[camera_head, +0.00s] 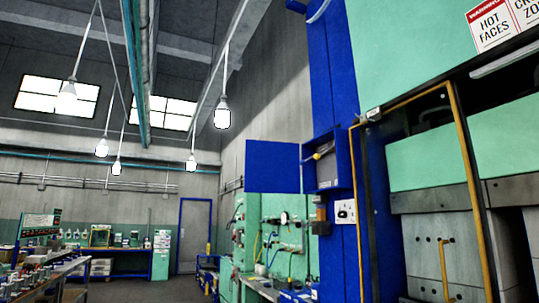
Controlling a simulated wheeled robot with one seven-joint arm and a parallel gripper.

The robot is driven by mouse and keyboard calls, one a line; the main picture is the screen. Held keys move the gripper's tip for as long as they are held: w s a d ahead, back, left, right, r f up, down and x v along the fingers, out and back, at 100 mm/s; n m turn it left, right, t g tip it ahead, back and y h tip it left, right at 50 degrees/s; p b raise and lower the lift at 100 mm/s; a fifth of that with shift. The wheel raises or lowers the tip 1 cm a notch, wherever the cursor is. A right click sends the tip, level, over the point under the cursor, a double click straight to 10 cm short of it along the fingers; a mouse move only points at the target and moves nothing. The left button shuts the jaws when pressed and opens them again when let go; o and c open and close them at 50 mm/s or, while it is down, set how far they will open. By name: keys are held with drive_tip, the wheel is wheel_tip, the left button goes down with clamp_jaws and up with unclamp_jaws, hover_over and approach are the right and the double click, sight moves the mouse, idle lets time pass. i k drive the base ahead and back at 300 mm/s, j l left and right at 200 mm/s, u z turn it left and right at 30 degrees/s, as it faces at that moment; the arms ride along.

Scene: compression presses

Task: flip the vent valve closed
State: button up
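A small yellow-tipped lever (319,155) shows at the blue box (325,184) on the press's blue column. It may be the vent valve, but it is too small to tell whether it is open or closed. The box's blue door (272,166) is swung open to the left. My gripper is not in view, nor is any part of my arm.
The green press (435,80) with a yellow-edged guard frame (471,190) fills the right side. A white switch plate (345,211) is below the box. Benches (35,272) line the left. A grey door (194,235) stands at the back, with open floor before it.

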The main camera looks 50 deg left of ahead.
sight(317, 156)
drive_tip(key=u, duration=1.4)
drive_tip(key=i+j, duration=0.25)
drive_tip(key=i, duration=0.25)
drive_tip(key=i+j+u, duration=0.15)
drive_tip(key=i+j, duration=0.15)
drive_tip(key=i, duration=0.15)
drive_tip(key=i+j, duration=0.2)
drive_tip(key=i, duration=0.3)
drive_tip(key=i+j+u, duration=0.15)
drive_tip(key=i, duration=0.35)
drive_tip(key=i+j, duration=0.25)
drive_tip(key=i, duration=0.25)
